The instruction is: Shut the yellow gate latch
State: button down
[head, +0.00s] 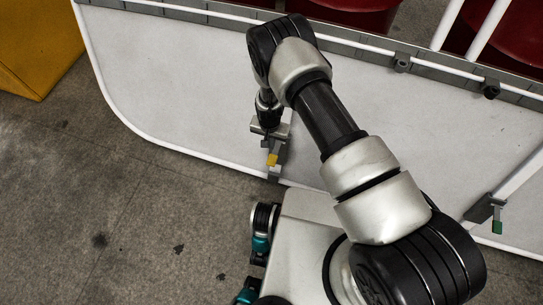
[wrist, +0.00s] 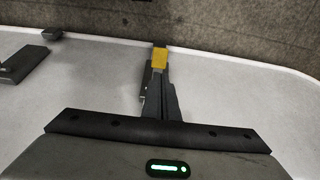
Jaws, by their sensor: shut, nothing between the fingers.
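The yellow latch (head: 272,159) is a small yellow-tipped piece on a grey bracket, low on the white gate panel (head: 190,90). In the wrist view, the yellow tip (wrist: 159,60) shows just beyond my fingertips. My gripper (head: 272,145) is at the latch, with its fingers shut and nothing between them. In the wrist view, my gripper (wrist: 165,75) points toward the yellow tip and hides part of the latch's grey mount. I cannot tell whether the fingers touch the latch.
A green-tipped latch (head: 497,227) is on the panel at the right. A white rail with grey brackets (head: 402,62) runs along the panel's top. A yellow block (head: 35,45) stands at the upper left, and red objects (head: 345,12) lie behind the panel. The floor at left is clear.

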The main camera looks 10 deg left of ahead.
aim_at(272, 160)
jog(key=f, duration=0.4)
jog(key=f+b, duration=0.1)
jog(key=f, duration=0.3)
jog(key=w+f+b, duration=0.1)
jog(key=f, duration=0.4)
jog(key=shift+s+f+b, duration=0.1)
jog(key=shift+f+b, duration=0.05)
jog(key=shift+b, duration=0.4)
